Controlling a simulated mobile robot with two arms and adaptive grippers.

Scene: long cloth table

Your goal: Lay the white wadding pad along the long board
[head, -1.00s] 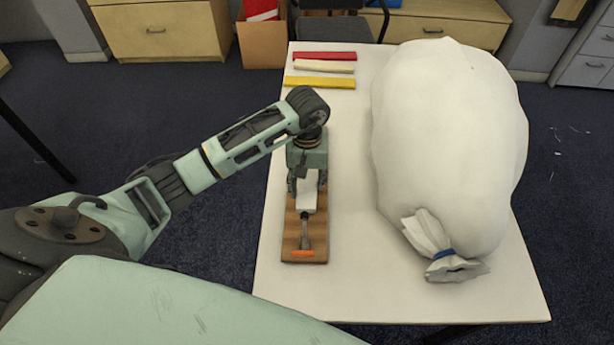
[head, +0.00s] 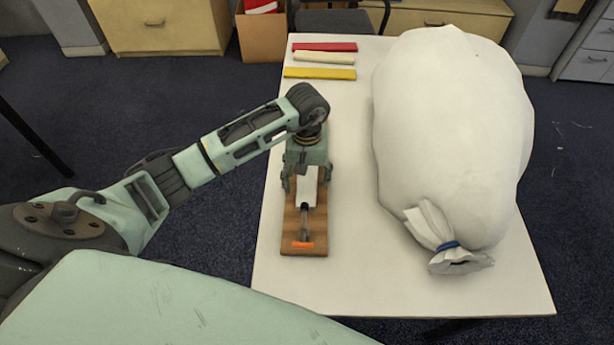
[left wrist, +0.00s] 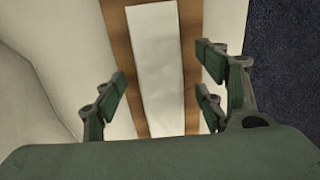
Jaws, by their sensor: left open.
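The white wadding pad (head: 307,192) lies lengthwise on the brown wooden long board (head: 317,240), on the table. In the left wrist view the pad (left wrist: 154,65) runs as a flat strip along the middle of the board (left wrist: 192,62), with bare wood on both sides. My left gripper (head: 306,184) is above the pad. Its fingers are spread apart, one pair on each side, clear of the pad's edges; the opening shows in the left wrist view. The pad's far part is hidden under my gripper in the head view. My right gripper is not in view.
A large tied white sack (head: 450,130) fills the table's right side. Red (head: 325,47), cream (head: 324,58) and yellow (head: 320,73) bars lie at the far left. A dark rod (head: 305,224) and orange piece (head: 303,245) are on the board's near end. The near table (head: 365,285) is clear.

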